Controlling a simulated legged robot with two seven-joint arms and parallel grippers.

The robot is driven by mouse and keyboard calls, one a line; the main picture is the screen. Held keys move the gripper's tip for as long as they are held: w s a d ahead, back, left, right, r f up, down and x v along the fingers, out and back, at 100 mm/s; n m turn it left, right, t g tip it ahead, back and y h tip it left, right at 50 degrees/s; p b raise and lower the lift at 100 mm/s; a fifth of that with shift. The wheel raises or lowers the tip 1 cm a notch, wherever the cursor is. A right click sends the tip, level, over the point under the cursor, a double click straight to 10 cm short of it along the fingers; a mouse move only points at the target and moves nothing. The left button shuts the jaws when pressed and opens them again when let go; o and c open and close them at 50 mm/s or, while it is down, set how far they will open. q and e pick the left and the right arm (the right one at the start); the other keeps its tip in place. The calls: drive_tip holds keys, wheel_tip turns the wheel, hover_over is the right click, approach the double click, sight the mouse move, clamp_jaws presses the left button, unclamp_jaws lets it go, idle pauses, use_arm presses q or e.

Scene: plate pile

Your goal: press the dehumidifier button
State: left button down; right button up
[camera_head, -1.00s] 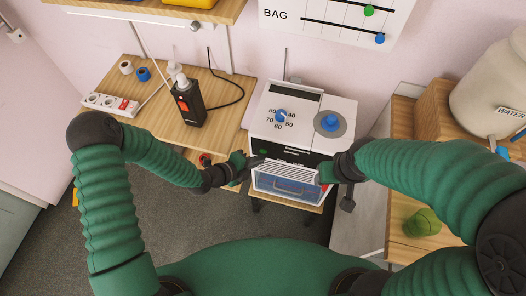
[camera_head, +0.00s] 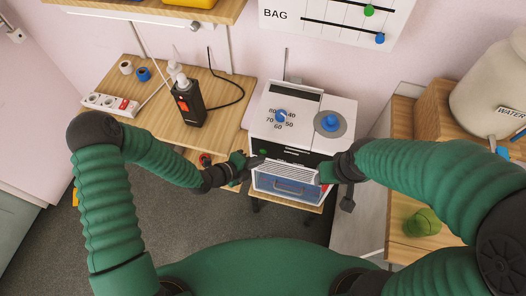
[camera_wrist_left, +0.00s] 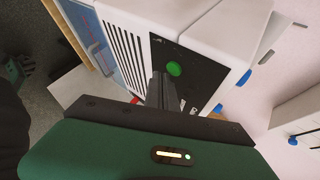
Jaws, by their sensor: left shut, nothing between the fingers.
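The dehumidifier (camera_head: 300,107) is a white box with a small screen, a dial with numbers and blue knobs on top. Its front has a black panel with a round green button (camera_wrist_left: 174,69), and the button also shows in the head view (camera_head: 264,152). My left gripper (camera_head: 256,162) is shut and empty just in front of the panel. In the left wrist view its closed fingers (camera_wrist_left: 163,82) point at the panel close to the button; I cannot tell whether they touch it. My right gripper (camera_head: 326,173) is at the front right of the box; its fingers are unclear.
A blue-fronted container (camera_head: 287,187) sits low in the front of the box. A wooden table (camera_head: 212,139) at left holds a black power unit (camera_head: 188,103) and a white power strip (camera_head: 108,103). A green cup (camera_head: 422,222) stands on a wooden surface at right.

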use_arm(q)
drive_tip(key=shift+w, duration=0.1)
idle(0.3)
drive_tip(key=shift+w+d, duration=0.15)
drive_tip(key=shift+w, duration=0.15)
drive_tip(key=shift+w+r, duration=0.1)
idle(0.4)
drive_tip(key=shift+s, duration=0.55)
drive_tip(key=s+a, duration=0.2)
drive_tip(key=s, duration=0.3)
drive_tip(key=shift+s+b, duration=0.35)
drive_tip(key=shift+b, duration=0.1)
drive_tip(key=shift+a, duration=0.1)
